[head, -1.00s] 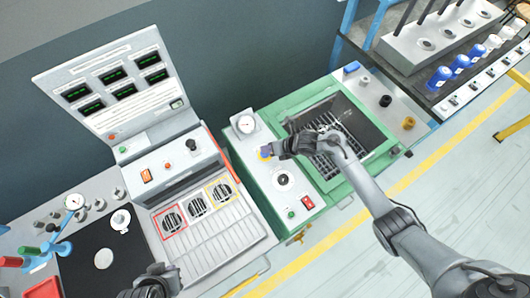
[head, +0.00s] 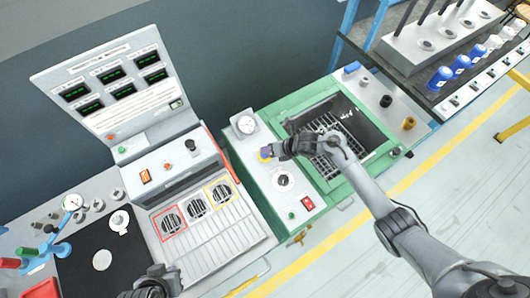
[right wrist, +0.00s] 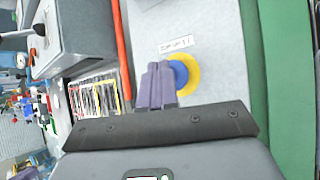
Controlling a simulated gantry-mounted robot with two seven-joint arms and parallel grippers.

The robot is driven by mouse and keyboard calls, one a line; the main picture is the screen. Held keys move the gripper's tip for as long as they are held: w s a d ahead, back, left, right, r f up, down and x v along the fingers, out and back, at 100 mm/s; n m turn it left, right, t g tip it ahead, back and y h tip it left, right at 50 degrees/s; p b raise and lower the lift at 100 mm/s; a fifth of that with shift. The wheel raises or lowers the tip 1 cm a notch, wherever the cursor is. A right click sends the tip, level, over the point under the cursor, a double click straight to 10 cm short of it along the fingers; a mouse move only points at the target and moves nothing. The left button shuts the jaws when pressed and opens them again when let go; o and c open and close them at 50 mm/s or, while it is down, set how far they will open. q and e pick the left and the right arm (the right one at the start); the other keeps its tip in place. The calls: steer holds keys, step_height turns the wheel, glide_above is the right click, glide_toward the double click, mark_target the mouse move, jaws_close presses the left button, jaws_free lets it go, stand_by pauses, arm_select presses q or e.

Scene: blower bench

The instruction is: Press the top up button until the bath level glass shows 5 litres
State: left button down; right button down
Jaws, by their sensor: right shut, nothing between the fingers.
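The top up button is a blue button in a yellow ring (right wrist: 190,74), beside a small label in the right wrist view. In the head view the yellow ring (head: 264,155) is partly hidden by my right gripper (head: 268,153). My right gripper is shut and empty, its purple fingertips (right wrist: 158,84) at the button, overlapping its edge in the right wrist view; I cannot tell whether they touch it. The bath (head: 375,133) is an open tank with a green rim and a grate inside. I cannot make out the level glass. My left gripper (head: 152,284) is at the bottom edge, its jaws unclear.
A control console (head: 168,160) stands to the left. A rack with blue-capped bottles (head: 440,78) is at the upper right.

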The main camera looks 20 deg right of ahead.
steer(key=shift+f, duration=0.15)
stand_by(0.4)
steer(key=shift+r, duration=0.55)
steer(key=shift+r+p, duration=0.2)
steer(key=shift+p, duration=0.15)
